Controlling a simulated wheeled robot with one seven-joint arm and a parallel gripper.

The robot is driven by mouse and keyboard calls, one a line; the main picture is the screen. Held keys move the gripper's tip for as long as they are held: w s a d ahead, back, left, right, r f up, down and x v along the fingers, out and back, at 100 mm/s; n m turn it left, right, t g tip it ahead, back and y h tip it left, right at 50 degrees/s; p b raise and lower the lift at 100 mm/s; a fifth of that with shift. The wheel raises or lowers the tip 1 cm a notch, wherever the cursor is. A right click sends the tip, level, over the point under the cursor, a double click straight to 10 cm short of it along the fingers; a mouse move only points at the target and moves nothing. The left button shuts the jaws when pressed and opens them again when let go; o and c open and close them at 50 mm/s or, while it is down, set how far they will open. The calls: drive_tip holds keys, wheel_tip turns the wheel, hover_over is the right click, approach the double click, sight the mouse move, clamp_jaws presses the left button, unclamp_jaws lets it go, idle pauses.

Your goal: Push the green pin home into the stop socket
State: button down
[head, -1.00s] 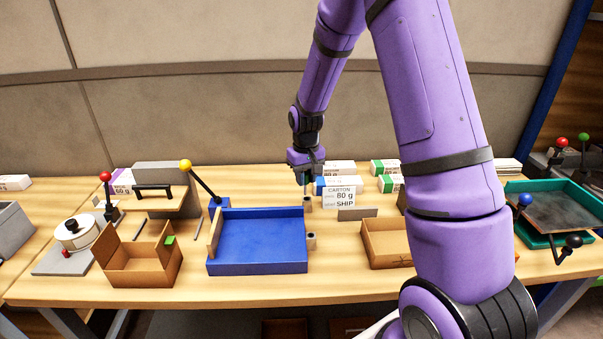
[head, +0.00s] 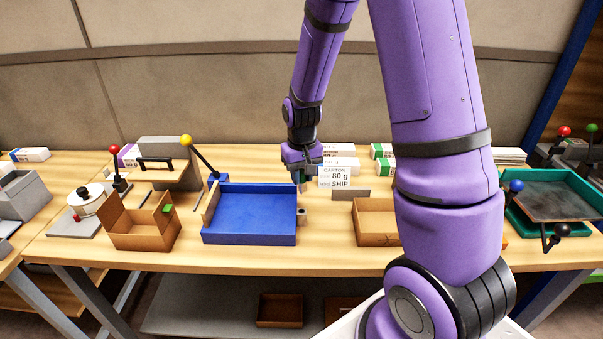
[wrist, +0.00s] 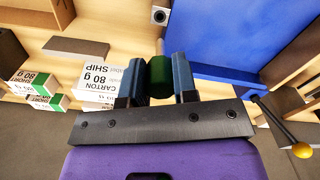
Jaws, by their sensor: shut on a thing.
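My gripper (head: 302,182) is at the back right corner of the blue tray (head: 250,238). In the wrist view its two blue fingers (wrist: 159,85) are shut on the green pin (wrist: 159,76), one on each side. A thin pale length (wrist: 160,46) shows past the green head. I cannot tell whether it is the pin's shank or a post under it, nor how deep the pin sits. A small socket block (head: 303,214) with a dark hole stands at the tray's right side, clear of the gripper; it also shows in the wrist view (wrist: 160,15).
A yellow-knobbed lever (head: 187,141) leans behind the tray. Open cardboard boxes stand left (head: 143,232) and right (head: 375,222). A green tray (head: 568,187) is at far right.

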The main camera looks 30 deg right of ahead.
sight(302, 182)
drive_tip(key=shift+f, duration=2.65)
drive_tip(key=shift+f, duration=2.8)
drive_tip(key=c, duration=0.8)
unclamp_jaws()
drive_tip(key=shift+r, duration=0.15)
wheel_tip(302, 182, up, 10)
drive_tip(key=shift+r, duration=0.25)
drive_tip(key=shift+r, duration=0.1)
